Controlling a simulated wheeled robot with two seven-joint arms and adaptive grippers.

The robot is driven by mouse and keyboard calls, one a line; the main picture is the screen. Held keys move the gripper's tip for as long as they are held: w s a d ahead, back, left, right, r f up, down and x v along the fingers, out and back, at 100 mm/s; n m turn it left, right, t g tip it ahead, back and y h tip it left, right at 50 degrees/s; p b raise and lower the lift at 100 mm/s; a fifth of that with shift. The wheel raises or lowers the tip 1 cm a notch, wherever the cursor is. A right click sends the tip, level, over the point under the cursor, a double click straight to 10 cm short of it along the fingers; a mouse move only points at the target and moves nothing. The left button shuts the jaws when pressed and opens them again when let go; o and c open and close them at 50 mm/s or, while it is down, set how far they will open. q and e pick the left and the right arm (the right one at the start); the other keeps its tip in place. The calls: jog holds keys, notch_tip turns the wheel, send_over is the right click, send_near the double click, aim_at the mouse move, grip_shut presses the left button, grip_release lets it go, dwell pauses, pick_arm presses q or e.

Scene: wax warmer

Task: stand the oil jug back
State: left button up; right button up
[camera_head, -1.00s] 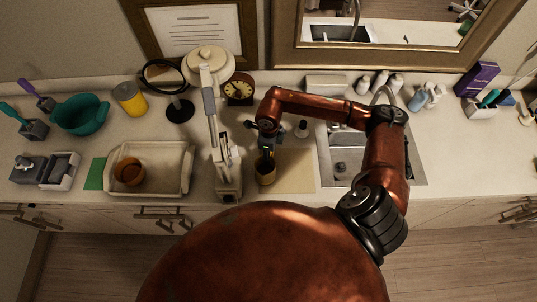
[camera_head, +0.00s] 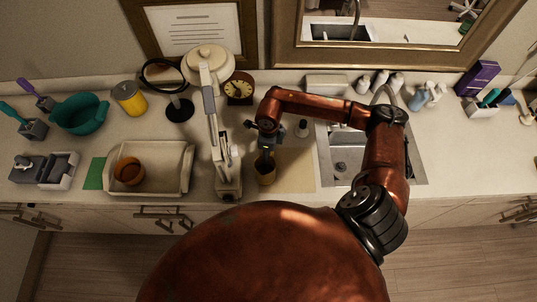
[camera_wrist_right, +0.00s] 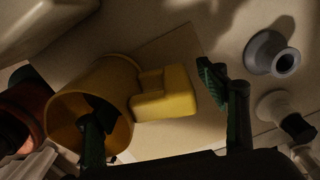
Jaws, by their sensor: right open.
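The oil jug, a yellow cylinder with a blocky handle, appears upright on a tan mat (camera_head: 297,172) in the head view (camera_head: 266,174). In the right wrist view the jug (camera_wrist_right: 118,80) shows its open mouth and handle. My right gripper (camera_head: 264,152) is above the jug, pointing down. In the right wrist view the gripper (camera_wrist_right: 152,95) is open. One dark green finger overlaps the jug's mouth and the other is beyond the handle, so the handle lies between them. Whether the fingers touch the jug is hard to tell. My left gripper is out of view.
A white jointed apparatus (camera_head: 216,135) stands close left of the jug. The sink (camera_head: 347,158) is to the right. A small spool-shaped stand (camera_head: 302,128) sits behind the mat. A cream tray (camera_head: 165,182) with an orange-brown bowl (camera_head: 129,171) is farther left.

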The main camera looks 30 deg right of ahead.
jog(key=shift+r, duration=0.1)
dwell(0.5)
jog(key=shift+r+p, duration=1.9)
jog(key=shift+r, duration=2)
jog(key=shift+r, duration=0.2)
notch_tip(320, 180, up, 12)
jog(key=shift+f, duration=0.15)
